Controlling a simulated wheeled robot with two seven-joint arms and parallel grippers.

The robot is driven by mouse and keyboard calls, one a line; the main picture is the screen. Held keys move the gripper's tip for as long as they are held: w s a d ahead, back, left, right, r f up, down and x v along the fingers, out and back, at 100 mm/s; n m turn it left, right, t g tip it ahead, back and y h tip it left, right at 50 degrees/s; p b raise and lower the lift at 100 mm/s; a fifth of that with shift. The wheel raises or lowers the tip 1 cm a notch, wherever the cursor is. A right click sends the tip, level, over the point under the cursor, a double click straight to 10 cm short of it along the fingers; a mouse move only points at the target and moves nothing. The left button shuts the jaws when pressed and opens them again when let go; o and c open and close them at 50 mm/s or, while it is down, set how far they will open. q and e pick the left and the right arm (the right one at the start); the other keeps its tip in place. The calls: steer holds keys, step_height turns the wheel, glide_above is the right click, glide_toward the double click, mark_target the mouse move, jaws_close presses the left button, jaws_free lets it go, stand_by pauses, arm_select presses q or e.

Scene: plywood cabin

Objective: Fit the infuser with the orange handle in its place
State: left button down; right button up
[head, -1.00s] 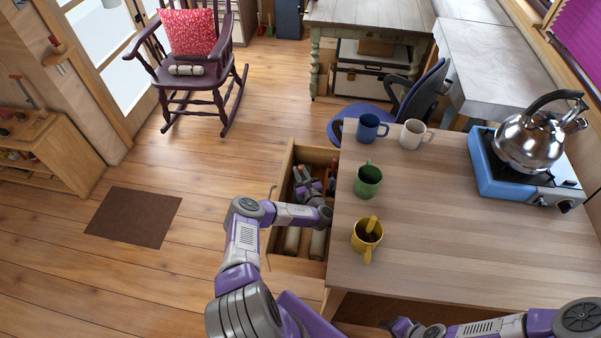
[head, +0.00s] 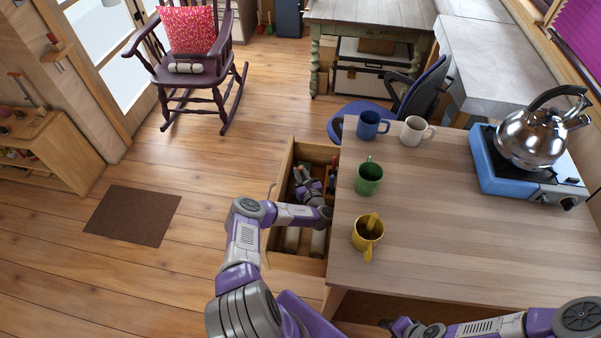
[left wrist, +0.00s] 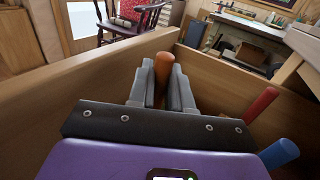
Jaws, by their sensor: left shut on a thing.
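My left gripper (head: 312,186) is down inside the open drawer (head: 284,185) at the table's left side. In the left wrist view the left gripper (left wrist: 162,95) is shut on the orange handle (left wrist: 163,70) of the infuser, which stands about upright between the fingers. The infuser's lower part is hidden by the gripper. A red handle (left wrist: 262,102) and a blue handle (left wrist: 281,152) stand to the right in the drawer. My right gripper (head: 404,326) shows only partly at the bottom edge, below the tabletop, and its fingers are unclear.
On the table (head: 470,230) stand a blue mug (head: 368,126), a white mug (head: 413,131), a green mug (head: 369,179) and a yellow mug (head: 366,238) with a yellow handle in it. A kettle (head: 530,140) sits on a blue stove (head: 490,170). The drawer walls closely surround my left gripper.

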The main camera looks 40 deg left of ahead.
arm_select(q)
steer(key=shift+f+b, duration=0.85)
steer(key=shift+f, duration=0.55)
stand_by(0.5)
steer(key=c, duration=1.4)
jaws_free()
steer(key=shift+o, duration=0.3)
steer(key=o, duration=1.1)
steer(key=shift+c, duration=0.2)
steer(key=shift+p+v, duration=1)
steer(key=shift+v, duration=0.3)
steer(key=shift+p+v, duration=1.2)
steer(key=shift+v, duration=1)
